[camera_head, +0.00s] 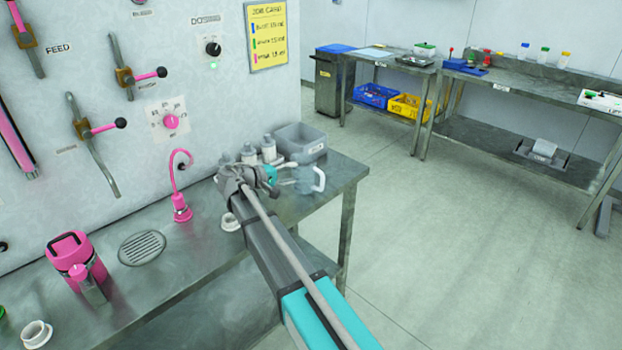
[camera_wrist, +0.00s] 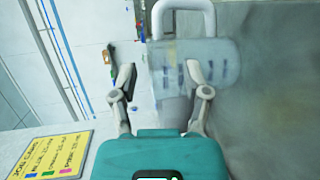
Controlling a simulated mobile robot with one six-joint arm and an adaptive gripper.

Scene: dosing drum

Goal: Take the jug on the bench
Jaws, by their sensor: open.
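A clear jug (camera_head: 303,183) with a white handle stands near the right end of the steel bench (camera_head: 345,178), partly hidden behind my arm. In the wrist view the jug (camera_wrist: 220,62) shows dark marks on its side, with its white handle (camera_wrist: 183,10) at the top. My gripper (camera_head: 272,176) is beside the jug, on its left in the head view. In the wrist view my gripper (camera_wrist: 160,76) is open with nothing held. The right finger overlaps the jug's image and the left finger is off its left edge. I cannot tell whether either touches it.
A grey bin (camera_head: 303,141) and several white bottles (camera_head: 268,148) stand close behind the jug. A pink tap (camera_head: 181,200), a drain (camera_head: 142,247) and a pink canister (camera_head: 78,260) are further left. The panel wall rises behind. Open floor (camera_head: 420,260) lies right.

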